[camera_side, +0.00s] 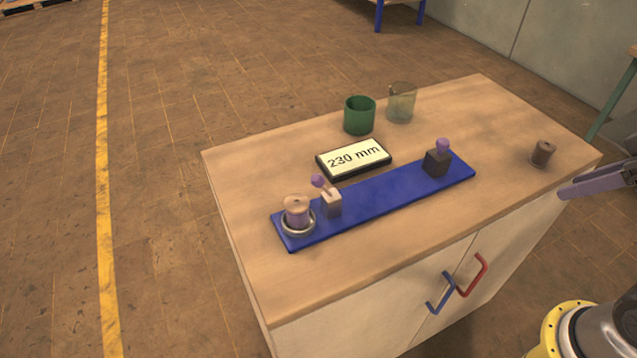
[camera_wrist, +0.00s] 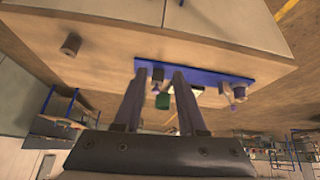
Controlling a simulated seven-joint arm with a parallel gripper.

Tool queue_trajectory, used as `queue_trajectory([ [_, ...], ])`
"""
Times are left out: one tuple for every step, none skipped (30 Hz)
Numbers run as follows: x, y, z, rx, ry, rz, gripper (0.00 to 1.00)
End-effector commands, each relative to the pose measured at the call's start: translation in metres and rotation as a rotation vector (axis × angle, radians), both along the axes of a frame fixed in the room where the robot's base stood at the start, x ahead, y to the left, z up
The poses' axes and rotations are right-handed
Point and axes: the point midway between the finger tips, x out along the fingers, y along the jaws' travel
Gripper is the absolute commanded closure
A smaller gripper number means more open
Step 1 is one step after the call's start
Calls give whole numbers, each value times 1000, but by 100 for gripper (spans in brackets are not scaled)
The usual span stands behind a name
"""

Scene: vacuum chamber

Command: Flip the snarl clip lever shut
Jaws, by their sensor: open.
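A long blue board (camera_side: 385,195) lies on the wooden cabinet top. Near its left end stands a pale block (camera_side: 331,204) with a purple ball on a short tilted lever (camera_side: 318,181). Near its right end stands a dark block (camera_side: 437,163) topped by a purple knob (camera_side: 442,144). No label shows which one is the snarl clip. A thread spool (camera_side: 297,212) sits in a metal ring at the board's left end. My gripper (camera_side: 564,190) is at the right picture edge, off the board. In the wrist view my gripper (camera_wrist: 159,73) is open and empty, pointing towards the board (camera_wrist: 205,75).
A display reading 230 mm (camera_side: 353,158) lies behind the board. A green cup (camera_side: 359,115) and a clear glass (camera_side: 402,103) stand farther back. A brown spool (camera_side: 543,152) stands near the right edge. Red (camera_side: 475,275) and blue (camera_side: 440,294) door handles stick out in front.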

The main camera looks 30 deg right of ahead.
Motion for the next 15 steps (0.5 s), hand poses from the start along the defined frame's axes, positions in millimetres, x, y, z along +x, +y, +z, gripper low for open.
queue_trajectory([
  [9, 0, 6, -24, -49, 34, 70],
  [16, 0, 11, -43, -87, 59, 76],
  [26, -1, 20, -71, -142, 94, 83],
  [34, -1, 26, -95, -184, 120, 88],
  [42, -1, 32, -121, -226, 148, 94],
  [52, -1, 40, -157, -280, 182, 100],
  [60, -1, 45, -185, -318, 207, 100],
  [68, -1, 50, -213, -352, 232, 100],
  [78, 0, 56, -251, -397, 266, 100],
  [86, 1, 61, -279, -430, 291, 100],
  [93, 2, 65, -308, -462, 316, 100],
  [102, 4, 71, -347, -503, 349, 100],
  [109, 6, 75, -377, -534, 373, 100],
  [116, 8, 78, -405, -563, 398, 100],
  [125, 11, 82, -445, -600, 431, 100],
])
